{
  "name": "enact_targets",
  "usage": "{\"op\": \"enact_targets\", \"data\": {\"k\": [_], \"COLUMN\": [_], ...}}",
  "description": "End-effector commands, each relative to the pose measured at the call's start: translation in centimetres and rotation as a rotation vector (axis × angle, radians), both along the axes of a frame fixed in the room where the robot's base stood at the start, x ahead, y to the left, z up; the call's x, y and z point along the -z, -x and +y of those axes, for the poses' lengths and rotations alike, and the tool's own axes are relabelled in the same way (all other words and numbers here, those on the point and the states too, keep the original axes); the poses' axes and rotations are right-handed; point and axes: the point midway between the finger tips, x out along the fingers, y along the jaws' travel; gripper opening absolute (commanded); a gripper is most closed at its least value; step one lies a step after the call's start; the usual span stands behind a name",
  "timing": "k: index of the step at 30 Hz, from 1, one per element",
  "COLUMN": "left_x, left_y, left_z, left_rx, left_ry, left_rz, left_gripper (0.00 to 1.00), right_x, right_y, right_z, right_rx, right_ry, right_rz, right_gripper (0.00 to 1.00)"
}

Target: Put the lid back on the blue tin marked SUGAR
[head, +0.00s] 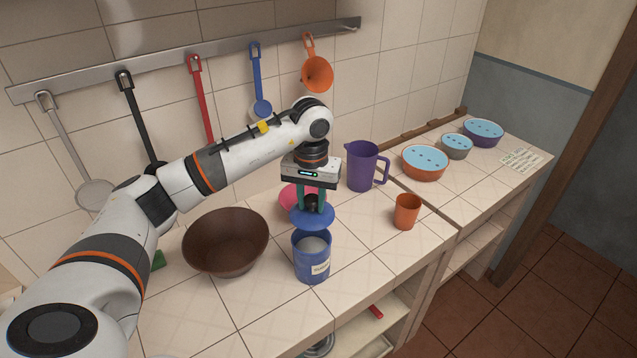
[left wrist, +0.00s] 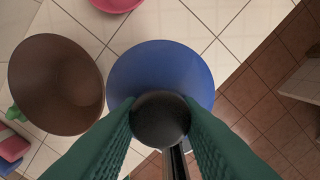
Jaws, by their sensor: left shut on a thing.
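The blue tin (head: 312,262) stands upright on the tiled counter, open at the top, with pale contents and a white label whose letters are too small to read surely. My left gripper (head: 312,203) is shut on the dark knob of the blue lid (head: 312,217) and holds it above the tin's back rim, apart from it as far as I can see. In the left wrist view the lid (left wrist: 160,75) lies below the green fingers (left wrist: 160,118), with the black knob (left wrist: 160,119) between them. The lid hides most of the tin there. My right gripper is not in view.
A brown bowl (head: 226,243) stands left of the tin, and a pink bowl (head: 288,198) is partly hidden behind the gripper. A purple jug (head: 361,167) and an orange cup (head: 407,212) stand to the right. Utensils hang from a wall rail (head: 200,55). The counter's front edge is close to the tin.

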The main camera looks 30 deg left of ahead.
Motion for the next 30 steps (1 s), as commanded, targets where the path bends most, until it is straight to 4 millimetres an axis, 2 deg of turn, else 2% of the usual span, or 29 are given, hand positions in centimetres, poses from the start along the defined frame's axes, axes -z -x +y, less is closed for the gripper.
{"op": "enact_targets", "data": {"k": [3, 7, 17, 21, 30], "left_x": [0.6, 1.4, 4.5, 5.8, 6.4], "left_y": [0.0, 0.1, 0.1, 0.0, 0.0], "left_z": [0.0, 0.0, 0.0, 0.0, 0.0], "left_rx": [0.000, 0.001, 0.001, 0.001, 0.000], "left_ry": [0.001, 0.001, 0.000, 0.000, 0.000], "left_rz": [0.002, 0.002, 0.002, -0.001, 0.000], "left_gripper": [0.00, 0.00, 0.00, 0.00, 0.00], "right_x": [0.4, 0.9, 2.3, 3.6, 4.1], "right_y": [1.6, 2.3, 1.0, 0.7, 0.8], "right_z": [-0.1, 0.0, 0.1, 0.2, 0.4], "right_rx": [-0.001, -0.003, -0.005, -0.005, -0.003], "right_ry": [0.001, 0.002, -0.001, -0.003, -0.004], "right_rz": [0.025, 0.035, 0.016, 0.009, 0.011], "right_gripper": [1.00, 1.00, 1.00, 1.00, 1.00]}}
